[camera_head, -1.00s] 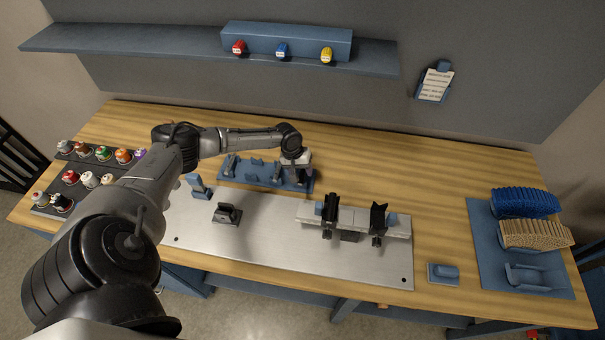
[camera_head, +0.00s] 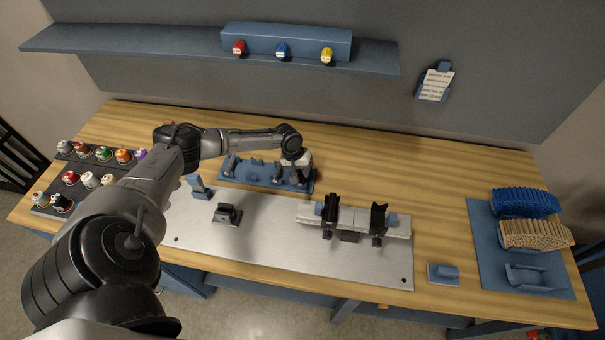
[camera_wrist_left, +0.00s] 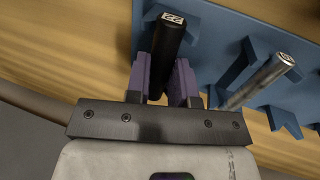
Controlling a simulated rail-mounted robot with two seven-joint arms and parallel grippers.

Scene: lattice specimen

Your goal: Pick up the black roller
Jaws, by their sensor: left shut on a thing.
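The black roller (camera_wrist_left: 168,44) shows in the left wrist view, a dark cylinder with a pale label marked 22 on its end. My left gripper (camera_wrist_left: 164,82) is shut on it, with one purple-grey finger on each side. The roller is over or at the blue rack (camera_wrist_left: 205,25); I cannot tell if it still touches it. In the head view my left gripper (camera_head: 298,163) is at the right end of the blue rack (camera_head: 245,177), and the roller is hidden there. My right gripper is not in view.
A metal roller (camera_wrist_left: 262,78) lies in the rack beside the gripper. A steel plate (camera_head: 270,244) with a clamp fixture (camera_head: 360,221) is in front. Paint bottles (camera_head: 90,180) stand at the left. A blue tray (camera_head: 488,255) with bundles of tubes is at the right. Wood behind the rack is clear.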

